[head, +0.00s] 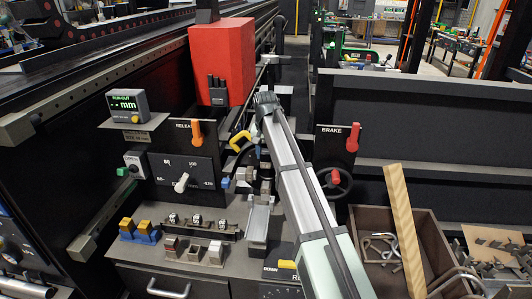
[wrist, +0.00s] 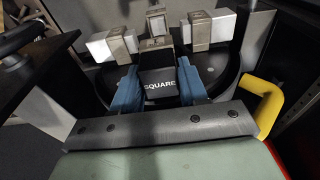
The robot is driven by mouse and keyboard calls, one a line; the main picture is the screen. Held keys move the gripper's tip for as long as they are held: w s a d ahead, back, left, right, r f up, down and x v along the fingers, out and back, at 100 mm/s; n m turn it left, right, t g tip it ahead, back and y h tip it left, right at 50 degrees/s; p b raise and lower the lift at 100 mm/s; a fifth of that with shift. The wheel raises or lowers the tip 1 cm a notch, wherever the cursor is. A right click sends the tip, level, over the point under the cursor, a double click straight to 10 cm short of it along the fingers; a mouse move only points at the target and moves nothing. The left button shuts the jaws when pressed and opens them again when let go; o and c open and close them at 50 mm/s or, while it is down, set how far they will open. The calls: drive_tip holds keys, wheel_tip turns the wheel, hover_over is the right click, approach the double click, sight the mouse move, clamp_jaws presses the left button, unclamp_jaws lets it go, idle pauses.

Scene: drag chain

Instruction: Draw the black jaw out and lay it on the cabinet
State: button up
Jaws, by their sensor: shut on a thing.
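In the wrist view, my gripper (wrist: 160,84) has its two blue fingers closed on the sides of a black block lettered "SQUARE" (wrist: 158,90), which I take to be the black jaw. The block sits among several pale metal jaws (wrist: 118,42) around a dark round body (wrist: 232,72). I cannot tell whether the block is still seated or clear of it. In the head view, my arm hides most of the gripper and the held block. The cabinet (head: 130,252) has a dark top, left of my arm.
A blue holder with tan blocks (head: 140,231) and several small metal blocks (head: 195,251) stand on the cabinet. A yellow handle (wrist: 268,103) is close to my gripper's right. A red housing (head: 222,62) stands behind. A wooden bin (head: 432,240) is at right.

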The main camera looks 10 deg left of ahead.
sight(266, 150)
drive_tip(key=shift+c, duration=1.2)
drive_tip(key=shift+r, duration=2.05)
drive_tip(key=shift+r, duration=2.35)
drive_tip(key=s+d+f, duration=0.3)
drive_tip(key=s+d, duration=0.6)
drive_tip(key=d, duration=0.4)
drive_tip(key=f, duration=2.7)
drive_tip(key=shift+w, duration=0.25)
drive_tip(key=shift+f, duration=0.2)
